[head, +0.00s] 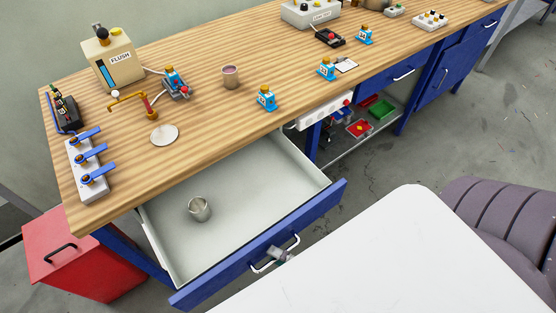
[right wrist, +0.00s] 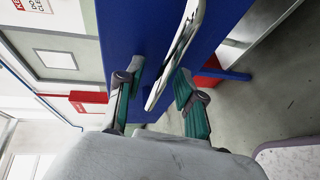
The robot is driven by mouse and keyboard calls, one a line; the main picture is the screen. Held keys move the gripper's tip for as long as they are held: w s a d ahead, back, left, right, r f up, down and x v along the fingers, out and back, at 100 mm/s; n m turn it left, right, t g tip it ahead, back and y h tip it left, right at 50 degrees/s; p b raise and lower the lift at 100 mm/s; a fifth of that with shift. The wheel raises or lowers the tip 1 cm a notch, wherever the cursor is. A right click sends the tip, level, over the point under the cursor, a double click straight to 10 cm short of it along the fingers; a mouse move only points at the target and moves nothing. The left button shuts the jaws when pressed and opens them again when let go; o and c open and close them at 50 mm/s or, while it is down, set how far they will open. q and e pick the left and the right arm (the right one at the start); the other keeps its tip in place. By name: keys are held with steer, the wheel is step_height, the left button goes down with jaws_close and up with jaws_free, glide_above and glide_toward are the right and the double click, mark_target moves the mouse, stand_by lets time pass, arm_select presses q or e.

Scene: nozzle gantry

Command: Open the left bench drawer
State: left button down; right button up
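The left bench drawer (head: 255,208) stands pulled well out from under the wooden bench top. Its inside is pale, its front (head: 325,204) is blue, and a metal cup (head: 200,209) stands in it. The curved metal handle (head: 262,268) is on the drawer front and shows large in the right wrist view (right wrist: 178,55). My right gripper (head: 281,257) is at the handle. In the right wrist view its two teal fingers (right wrist: 160,72) are apart, one on each side of the handle, with gaps showing. My left gripper is not in view.
A red cabinet (head: 75,265) stands left of the drawer. A white surface (head: 400,260) fills the lower right and hides my right arm; a dark chair (head: 505,225) is beside it. The bench top (head: 210,120) holds a flush box (head: 115,60) and several small devices.

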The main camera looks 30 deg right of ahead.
steer(key=v, duration=1.2)
steer(key=shift+w, duration=0.1)
